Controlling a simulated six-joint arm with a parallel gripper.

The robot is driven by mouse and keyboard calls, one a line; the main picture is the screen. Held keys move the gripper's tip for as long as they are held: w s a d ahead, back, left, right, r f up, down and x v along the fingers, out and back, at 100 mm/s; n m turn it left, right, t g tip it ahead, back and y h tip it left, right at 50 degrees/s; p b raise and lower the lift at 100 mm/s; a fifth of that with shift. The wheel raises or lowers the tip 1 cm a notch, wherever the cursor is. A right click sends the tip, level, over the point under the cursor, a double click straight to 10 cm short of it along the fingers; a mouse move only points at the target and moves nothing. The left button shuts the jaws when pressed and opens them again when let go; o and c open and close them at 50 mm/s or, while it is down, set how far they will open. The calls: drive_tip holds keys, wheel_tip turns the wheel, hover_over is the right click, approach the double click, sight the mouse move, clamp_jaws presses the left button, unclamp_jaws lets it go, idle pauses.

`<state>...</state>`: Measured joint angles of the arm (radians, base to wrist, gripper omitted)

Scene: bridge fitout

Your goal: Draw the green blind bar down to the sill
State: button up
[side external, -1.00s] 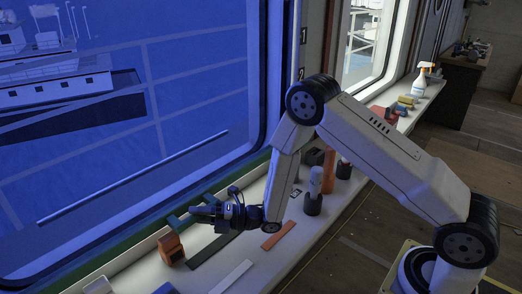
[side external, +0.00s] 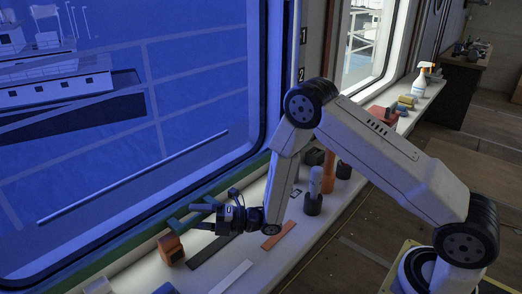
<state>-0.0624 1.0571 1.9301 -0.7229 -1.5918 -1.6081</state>
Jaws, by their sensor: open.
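The green blind bar (side external: 112,251) runs slantwise along the bottom of the large window, low down by the sill (side external: 140,273). A green grip piece (side external: 178,221) stands out from it towards the room. The blue-tinted blind sheet (side external: 190,95) covers the window above the bar. My gripper (side external: 201,217) is at the bar's grip piece with its two dark fingers spread apart and nothing seen between them. The fingertips are close to the green piece; I cannot tell whether they touch it. My gripper hides part of the bar behind it.
Along the sill are an orange block-like object (side external: 171,247), a flat orange strip (side external: 278,235), a white-topped bottle in a dark holder (side external: 313,195) and an orange cylinder (side external: 329,172). A spray bottle (side external: 421,82) stands farther back. The floor at the right is mostly clear.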

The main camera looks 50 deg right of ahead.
drive_tip(key=shift+v, duration=3.5)
drive_tip(key=shift+v, duration=3.9)
drive_tip(key=shift+w, duration=0.1)
